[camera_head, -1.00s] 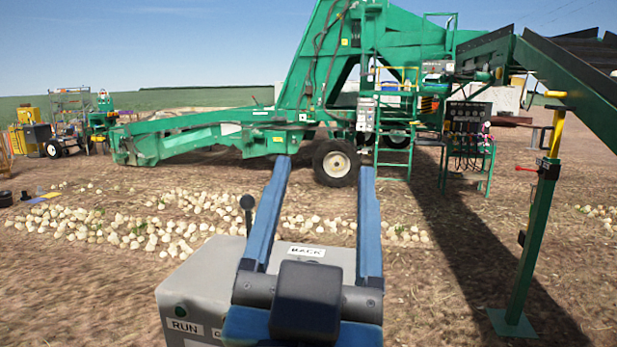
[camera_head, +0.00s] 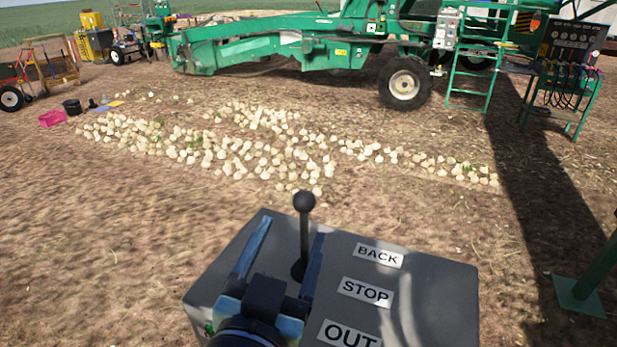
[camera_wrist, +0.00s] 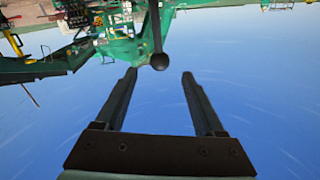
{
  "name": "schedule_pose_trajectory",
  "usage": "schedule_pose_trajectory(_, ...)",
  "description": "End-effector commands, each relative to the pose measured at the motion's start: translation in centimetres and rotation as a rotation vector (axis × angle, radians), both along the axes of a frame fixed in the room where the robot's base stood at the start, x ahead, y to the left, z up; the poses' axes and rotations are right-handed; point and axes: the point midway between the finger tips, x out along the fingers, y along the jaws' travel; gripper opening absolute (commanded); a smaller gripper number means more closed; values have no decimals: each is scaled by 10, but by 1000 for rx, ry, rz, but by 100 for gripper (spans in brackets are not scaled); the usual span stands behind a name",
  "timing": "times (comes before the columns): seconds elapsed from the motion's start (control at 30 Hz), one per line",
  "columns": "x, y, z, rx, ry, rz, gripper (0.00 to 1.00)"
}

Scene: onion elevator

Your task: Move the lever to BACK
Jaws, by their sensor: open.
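The lever (camera_head: 305,240) is a thin black rod with a round black ball on top, rising from a grey control box (camera_head: 436,300). White labels on the box read BACK (camera_head: 378,256), STOP (camera_head: 366,292) and OUT (camera_head: 348,335), running from far to near. My gripper (camera_head: 293,227) is open, with its blue fingers low over the box. In the head view the rod appears between the fingers, close to the right one. In the wrist view the ball of the lever (camera_wrist: 160,61) shows between and slightly past the fingertips (camera_wrist: 160,73). The lever's slot is hidden.
Pale onions (camera_head: 240,150) lie on the dirt beyond the box. A green machine (camera_head: 290,45) with a wheel (camera_head: 405,84) stands farther back. A green post foot (camera_head: 580,296) stands at the right. The ground around the box is mostly clear.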

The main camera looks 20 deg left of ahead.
Motion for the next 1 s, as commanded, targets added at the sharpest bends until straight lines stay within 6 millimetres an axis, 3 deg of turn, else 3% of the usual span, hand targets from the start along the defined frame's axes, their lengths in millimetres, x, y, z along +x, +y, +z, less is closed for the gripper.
schedule_pose_trajectory(0.5,88,14,4,2,1,-1,71)
schedule_pose_trajectory(0.7,104,16,2,0,-1,-2,71)
schedule_pose_trajectory(1.0,108,17,1,1,-2,-1,71)
